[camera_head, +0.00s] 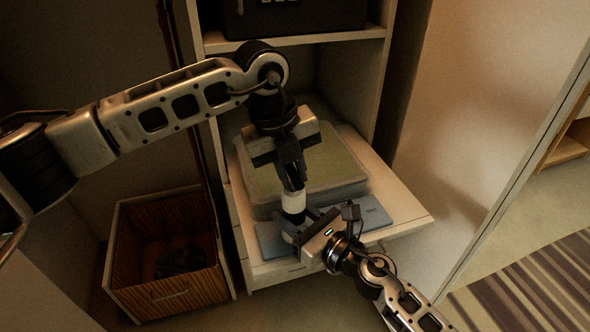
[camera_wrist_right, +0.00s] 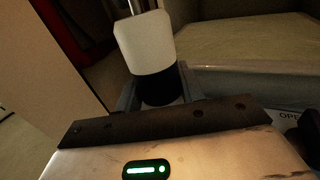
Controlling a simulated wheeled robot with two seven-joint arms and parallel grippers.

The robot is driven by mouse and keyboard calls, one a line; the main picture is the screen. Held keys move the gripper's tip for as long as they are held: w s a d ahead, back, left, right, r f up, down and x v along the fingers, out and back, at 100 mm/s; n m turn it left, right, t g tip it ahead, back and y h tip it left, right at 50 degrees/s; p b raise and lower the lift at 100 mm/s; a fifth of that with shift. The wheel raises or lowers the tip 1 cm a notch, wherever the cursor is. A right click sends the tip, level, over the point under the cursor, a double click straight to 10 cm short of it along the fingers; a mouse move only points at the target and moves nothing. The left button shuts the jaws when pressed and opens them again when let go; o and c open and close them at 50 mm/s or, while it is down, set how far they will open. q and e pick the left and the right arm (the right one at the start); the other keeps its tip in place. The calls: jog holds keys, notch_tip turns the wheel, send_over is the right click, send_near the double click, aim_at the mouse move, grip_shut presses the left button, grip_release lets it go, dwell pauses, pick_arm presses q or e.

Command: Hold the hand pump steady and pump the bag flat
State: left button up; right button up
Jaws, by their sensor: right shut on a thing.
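The hand pump (camera_head: 293,202) stands upright, a white cylinder with a dark lower band, at the front of the pull-out shelf. It also shows in the right wrist view (camera_wrist_right: 145,42), with a thin metal rod rising from its top. My right gripper (camera_head: 296,232) is shut on the pump's lower dark part. My left gripper (camera_head: 291,180) points down right above the white cylinder, at the rod; its fingers hide the pump's top, and I cannot tell whether they grip it. The bag (camera_head: 335,165), a thick greenish-grey slab with a pale rim, lies behind the pump.
A blue flat object (camera_head: 372,212) lies on the pull-out shelf (camera_head: 408,213), partly in front of the bag. A wooden basket (camera_head: 190,292) holding something dark stands on the floor at left. A dark case (camera_head: 290,15) sits on the upper shelf. A pale panel (camera_head: 485,110) stands at right.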

pick_arm(q)
jog(key=o, duration=1.1)
jog(key=s+d+r, duration=0.1)
jog(key=s+r, duration=0.1)
jog(key=s, duration=0.1)
jog(key=s+d+r, duration=0.1)
jog(key=s+r, duration=0.1)
jog(key=s, duration=0.1)
jog(key=s+d+r, duration=0.1)
jog(key=s+r, duration=0.1)
jog(key=s, duration=0.1)
jog(key=shift+s, duration=0.25)
